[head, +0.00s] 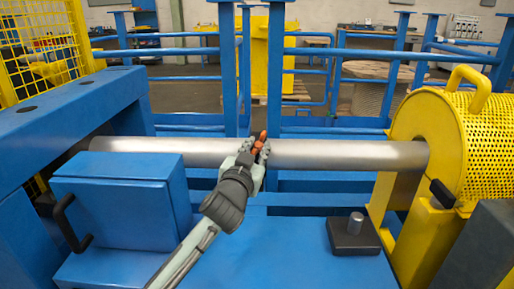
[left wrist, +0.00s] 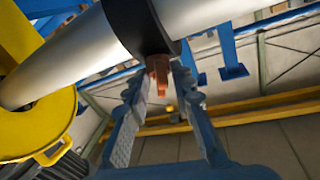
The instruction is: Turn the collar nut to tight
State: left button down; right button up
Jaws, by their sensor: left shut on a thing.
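The collar nut (left wrist: 140,22) shows in the left wrist view as a dark ring around the smooth grey shaft (left wrist: 70,55), with an orange-brown lug (left wrist: 158,75) sticking out. In the head view the orange lug (head: 262,138) shows at my left gripper's fingertips, near the middle of the shaft (head: 340,154). The dark ring is hidden there by the gripper. My left gripper (head: 255,150) is shut on the collar nut by this lug. In the left wrist view its fingers (left wrist: 160,88) stand on both sides of the lug. My right gripper is not in view.
A yellow perforated guard (head: 490,130) surrounds the shaft's right end. A blue box with a black handle (head: 115,205) stands left of my arm. A dark block with a grey knob (head: 353,240) sits on the blue deck (head: 280,255) at right. Blue rails (head: 200,128) run behind the shaft.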

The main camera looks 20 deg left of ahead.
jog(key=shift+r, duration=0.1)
